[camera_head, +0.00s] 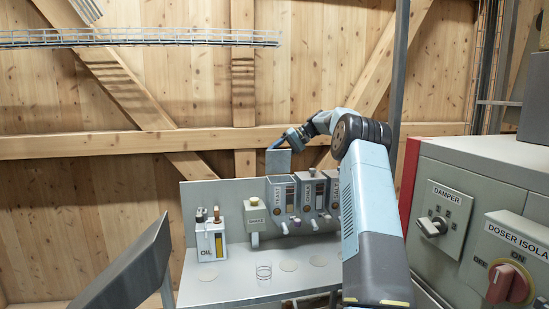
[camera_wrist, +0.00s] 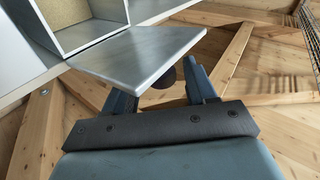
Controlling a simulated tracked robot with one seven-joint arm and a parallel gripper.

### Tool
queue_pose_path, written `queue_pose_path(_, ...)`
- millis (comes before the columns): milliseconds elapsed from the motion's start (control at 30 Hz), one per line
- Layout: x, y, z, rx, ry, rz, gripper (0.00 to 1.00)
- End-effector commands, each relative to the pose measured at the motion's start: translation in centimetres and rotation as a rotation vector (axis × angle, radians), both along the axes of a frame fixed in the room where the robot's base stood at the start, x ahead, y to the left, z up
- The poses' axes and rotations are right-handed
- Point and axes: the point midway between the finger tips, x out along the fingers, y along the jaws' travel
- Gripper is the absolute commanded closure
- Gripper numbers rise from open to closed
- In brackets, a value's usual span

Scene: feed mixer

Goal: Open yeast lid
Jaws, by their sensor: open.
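The yeast lid (camera_head: 278,162) is a flat grey metal plate. It stands raised, about upright, above the leftmost dispenser (camera_head: 281,191) of a row on the grey bench; that dispenser's label is hard to read. In the wrist view the lid (camera_wrist: 140,52) is swung away from an open box (camera_wrist: 85,22) with tan contents inside. A dark round knob (camera_wrist: 164,77) shows at the lid's underside in that view. My gripper (camera_head: 283,142) is at the lid's upper edge. In the wrist view my gripper (camera_wrist: 160,88) is open, its fingers either side of the knob; contact is unclear.
Two similar dispensers (camera_head: 318,190) stand to the right, partly behind my arm. Control cabinets (camera_head: 450,205) fill the right side.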

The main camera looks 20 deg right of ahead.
Motion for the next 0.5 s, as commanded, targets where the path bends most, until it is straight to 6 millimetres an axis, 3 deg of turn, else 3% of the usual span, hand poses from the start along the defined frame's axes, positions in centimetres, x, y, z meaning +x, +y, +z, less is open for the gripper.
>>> queue_pose_path(200,-0.9,-3.6,2.4,-0.001,-0.002,-0.003,0.44)
queue_pose_path(500,-2.1,-7.5,5.3,-0.002,-0.001,-0.001,0.44)
